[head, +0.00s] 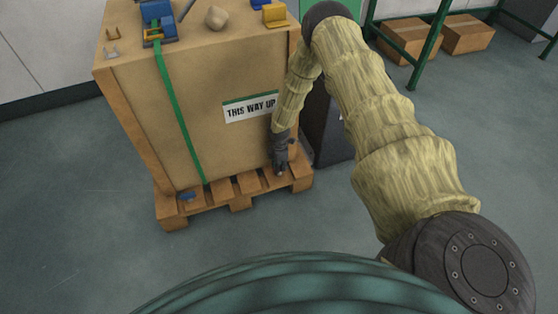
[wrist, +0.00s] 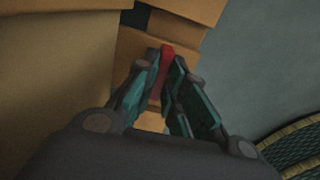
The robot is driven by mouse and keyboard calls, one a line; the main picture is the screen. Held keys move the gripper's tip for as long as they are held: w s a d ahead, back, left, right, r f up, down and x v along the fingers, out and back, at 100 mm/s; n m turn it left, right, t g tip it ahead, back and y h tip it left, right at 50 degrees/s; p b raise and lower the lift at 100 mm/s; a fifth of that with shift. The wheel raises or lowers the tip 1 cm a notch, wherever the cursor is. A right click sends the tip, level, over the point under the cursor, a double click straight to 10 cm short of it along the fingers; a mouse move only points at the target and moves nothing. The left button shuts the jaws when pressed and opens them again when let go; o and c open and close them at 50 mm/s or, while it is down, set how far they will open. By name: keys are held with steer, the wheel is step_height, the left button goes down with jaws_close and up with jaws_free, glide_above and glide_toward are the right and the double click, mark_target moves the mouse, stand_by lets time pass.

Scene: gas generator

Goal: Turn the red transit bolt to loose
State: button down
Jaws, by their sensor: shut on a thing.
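The red transit bolt (wrist: 166,60) shows in the wrist view as a narrow red bar between my fingertips, at the wooden pallet. My gripper (wrist: 160,85) is shut on it, with one finger on each side. Its lower part is partly hidden between the fingers. In the head view my gripper (head: 280,168) reaches down to the pallet (head: 240,202) at the crate's lower right corner. The bolt cannot be made out there. Whether it stands at tight or loose cannot be told.
A large crate (head: 215,90) marked "THIS WAY UP" stands on the pallet, with a green strap (head: 178,125) down its front. A blue ratchet (head: 158,25) and small parts lie on top. A dark cabinet (head: 328,125) stands close right. The floor in front is clear.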

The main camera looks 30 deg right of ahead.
steer(key=shift+d, duration=0.1)
steer(key=c, duration=1.5)
jaws_free()
steer(key=shift+r, duration=6)
